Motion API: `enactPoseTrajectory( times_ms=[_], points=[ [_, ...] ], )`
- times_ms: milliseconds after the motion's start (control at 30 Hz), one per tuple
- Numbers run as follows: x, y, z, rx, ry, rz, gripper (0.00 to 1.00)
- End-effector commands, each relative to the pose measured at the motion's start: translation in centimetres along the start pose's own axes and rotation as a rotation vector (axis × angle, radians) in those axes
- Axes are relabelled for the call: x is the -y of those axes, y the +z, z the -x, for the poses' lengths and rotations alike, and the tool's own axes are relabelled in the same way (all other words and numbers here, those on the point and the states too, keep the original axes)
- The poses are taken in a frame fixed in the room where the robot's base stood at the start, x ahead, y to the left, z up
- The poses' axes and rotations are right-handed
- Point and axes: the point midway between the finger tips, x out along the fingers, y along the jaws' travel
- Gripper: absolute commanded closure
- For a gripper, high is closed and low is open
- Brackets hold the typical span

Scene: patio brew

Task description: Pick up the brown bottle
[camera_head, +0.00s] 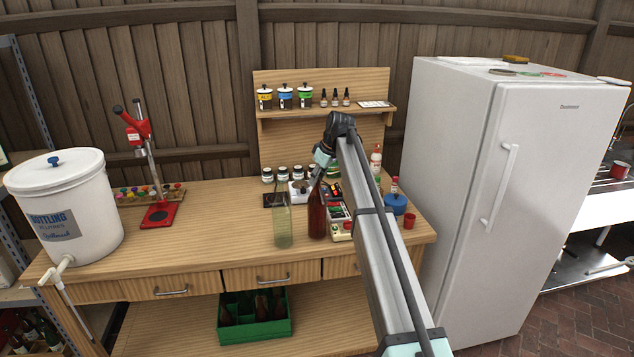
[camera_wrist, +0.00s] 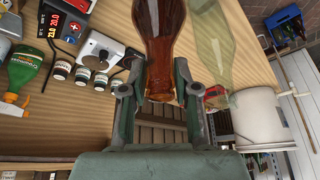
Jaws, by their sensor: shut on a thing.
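The brown bottle (camera_head: 317,214) stands upright near the front of the wooden workbench, just right of a clear greenish bottle (camera_head: 283,218). In the wrist view the brown bottle (camera_wrist: 160,40) lies between my fingers, with its neck end toward the palm. My gripper (camera_wrist: 158,88) is shut on the upper part of the brown bottle. In the head view my gripper (camera_head: 322,160) is at the bottle's top and partly hidden by my arm. Whether the bottle's base touches the bench is hard to tell.
The clear bottle (camera_wrist: 225,40) stands close beside the brown one. A red capper (camera_head: 150,160) and a white bucket (camera_head: 62,205) are to the left. A fridge (camera_head: 490,190) stands at the right.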

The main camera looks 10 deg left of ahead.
Motion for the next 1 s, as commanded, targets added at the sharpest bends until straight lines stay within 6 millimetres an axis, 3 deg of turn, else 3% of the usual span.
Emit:
enactPoseTrajectory(
  times_ms=[1000],
  points=[
    [-0.1, -3.8, 8.8, -0.003, 0.001, 0.001, 1.00]
  ],
)
